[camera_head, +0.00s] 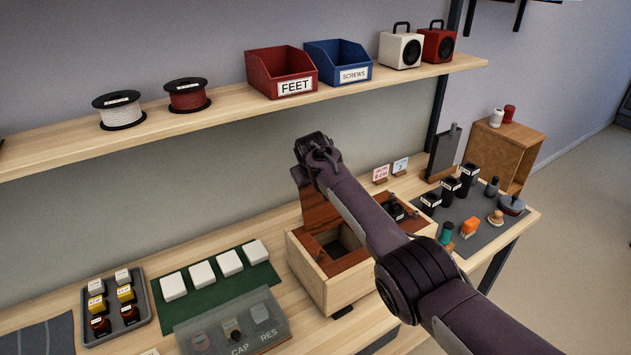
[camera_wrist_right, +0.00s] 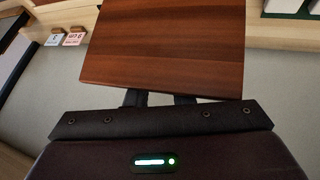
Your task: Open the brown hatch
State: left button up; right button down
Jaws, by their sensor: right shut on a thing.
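The brown hatch (camera_head: 318,212) stands raised, tilted up at the back left of the pale wooden box (camera_head: 312,274). The box's top opening shows a dark inside. My right gripper (camera_head: 303,175) is at the hatch's upper edge, shut on it; my wrist and forearm cover part of the box's right side. In the right wrist view the hatch (camera_wrist_right: 165,42) fills the upper middle, and its near edge meets the fingers (camera_wrist_right: 160,98), which are mostly hidden. My left gripper is not in view.
A clear lidded case (camera_head: 232,325) stands front left of the box. A green mat (camera_head: 200,293) with several white blocks lies left. A dark mat (camera_head: 480,238) with jars and small parts lies right. The shelf (camera_head: 225,115) with bins and spools runs above.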

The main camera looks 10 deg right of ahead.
jog(key=shift+s+a+f, duration=0.1)
jog(key=shift+s+f, duration=0.1)
jog(key=shift+f, duration=0.35)
jog(key=c, duration=1.6)
grip_release()
jog(key=shift+o, duration=1.3)
jog(key=shift+w+f, duration=0.1)
jog(key=shift+w, duration=0.05)
jog(key=shift+s+r, duration=0.3)
jog(key=shift+r, duration=0.4)
jog(key=shift+b+v, duration=0.45)
jog(key=shift+v, duration=3)
jog(key=shift+w+a+r, duration=0.1)
jog(key=shift+w+r, duration=0.05)
